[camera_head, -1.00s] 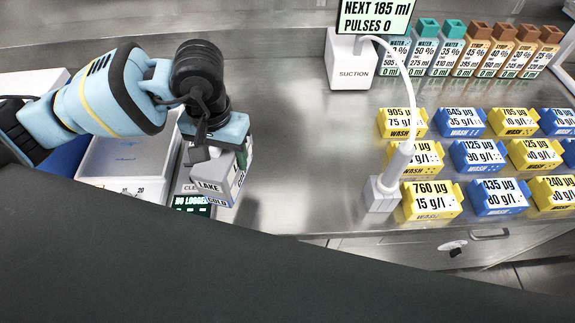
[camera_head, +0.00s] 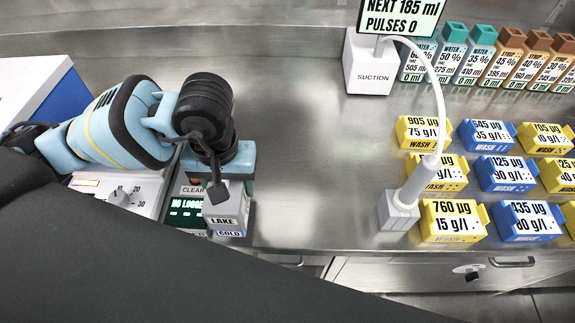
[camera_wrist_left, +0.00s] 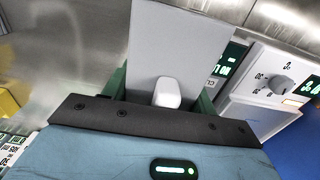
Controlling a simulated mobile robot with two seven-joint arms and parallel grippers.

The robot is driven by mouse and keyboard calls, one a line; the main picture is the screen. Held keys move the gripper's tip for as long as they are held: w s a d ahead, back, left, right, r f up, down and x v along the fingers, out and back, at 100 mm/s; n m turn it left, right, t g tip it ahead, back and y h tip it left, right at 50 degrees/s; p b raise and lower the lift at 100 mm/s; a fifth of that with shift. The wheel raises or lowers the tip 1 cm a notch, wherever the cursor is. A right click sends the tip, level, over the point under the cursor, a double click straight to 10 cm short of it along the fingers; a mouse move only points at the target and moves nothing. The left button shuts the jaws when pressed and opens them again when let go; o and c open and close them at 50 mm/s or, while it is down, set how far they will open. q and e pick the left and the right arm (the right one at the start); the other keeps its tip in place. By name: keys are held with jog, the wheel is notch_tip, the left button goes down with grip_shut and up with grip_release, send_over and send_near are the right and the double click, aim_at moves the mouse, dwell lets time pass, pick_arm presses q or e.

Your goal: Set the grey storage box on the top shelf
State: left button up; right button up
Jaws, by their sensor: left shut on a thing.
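The grey storage box (camera_head: 228,214), with "LAKE" and "COLD" labels, hangs under my left gripper (camera_head: 226,180) at the left of the bench. My left gripper is shut on it. In the left wrist view, the box (camera_wrist_left: 185,48) shows as a plain grey block with a small white knob, between the green fingers of my left gripper (camera_wrist_left: 163,97). The arm hides much of the box in the head view. I cannot make out a top shelf in these views. My right gripper is not in view.
A device with a dial (camera_head: 119,198) and a "NO LOGGED" display (camera_head: 187,206) stand left of the box. The suction unit (camera_head: 371,66), hose handle (camera_head: 420,178), bottles (camera_head: 490,68) and yellow and blue wash blocks (camera_head: 448,221) lie right. The middle steel bench (camera_head: 300,150) is clear.

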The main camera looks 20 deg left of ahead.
pick_arm(q)
jog(key=shift+w+d+f+p, duration=0.25)
jog(key=shift+w+d+f, duration=0.55)
jog(key=shift+w+d, duration=0.8)
jog(key=shift+w+d+f+p, duration=0.2)
jog(key=shift+w+d+f, duration=0.65)
jog(key=shift+w, duration=1.4)
jog(key=shift+w+d+f+p, duration=0.25)
jog(key=shift+w+d+f, duration=0.45)
jog(key=shift+w+d, duration=0.9)
jog(key=shift+w+a+f, duration=0.1)
jog(key=shift+w+a, duration=0.2)
jog(key=shift+f, duration=0.15)
jog(key=o, duration=1.3)
notch_tip(320, 180, up, 12)
jog(key=shift+f, duration=0.1)
jog(key=shift+r, duration=0.35)
jog(key=shift+c, duration=0.6)
